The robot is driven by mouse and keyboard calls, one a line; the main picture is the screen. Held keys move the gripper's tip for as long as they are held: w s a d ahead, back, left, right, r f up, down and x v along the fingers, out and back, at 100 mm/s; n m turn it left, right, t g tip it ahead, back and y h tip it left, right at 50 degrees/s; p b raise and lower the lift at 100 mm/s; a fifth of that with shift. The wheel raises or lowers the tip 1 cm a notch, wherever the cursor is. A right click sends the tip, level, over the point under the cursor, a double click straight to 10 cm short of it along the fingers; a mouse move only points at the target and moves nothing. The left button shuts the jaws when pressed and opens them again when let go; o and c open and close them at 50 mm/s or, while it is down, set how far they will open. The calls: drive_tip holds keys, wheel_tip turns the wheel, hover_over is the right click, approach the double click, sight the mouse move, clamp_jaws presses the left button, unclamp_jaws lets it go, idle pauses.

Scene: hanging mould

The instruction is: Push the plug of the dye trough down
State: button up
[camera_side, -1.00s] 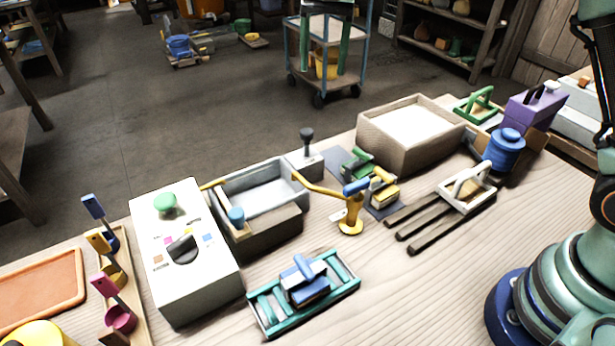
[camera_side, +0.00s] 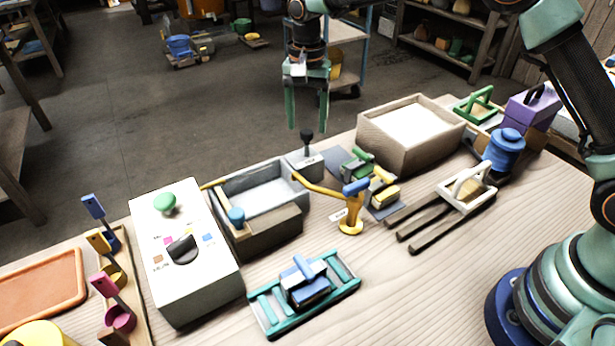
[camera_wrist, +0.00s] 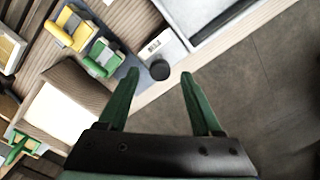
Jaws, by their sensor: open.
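The grey dye trough (camera_side: 262,180) stands at the middle of the bench; its corner also shows in the wrist view (camera_wrist: 215,18). A black knob on a stem (camera_side: 307,136) rises from a small grey labelled box at the trough's far right end; in the wrist view the knob (camera_wrist: 160,70) is a dark disc. I take it for the plug, though a blue round knob (camera_side: 236,216) also sits on the trough's front left. My gripper (camera_side: 307,126) is open and empty, pointing down. Its fingertips (camera_wrist: 158,77) appear either side of the black knob; contact and the height gap cannot be told.
A yellow pump-like fixture with a blue handle (camera_side: 356,188) stands right of the trough. Green and yellow handled blocks (camera_side: 383,190) and a wooden box with white contents (camera_side: 412,122) lie further right. A white panel box (camera_side: 175,285) stands left. Open floor lies behind the bench.

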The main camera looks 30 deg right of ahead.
drive_tip(key=shift+f, duration=0.9)
clamp_jaws()
idle(0.9)
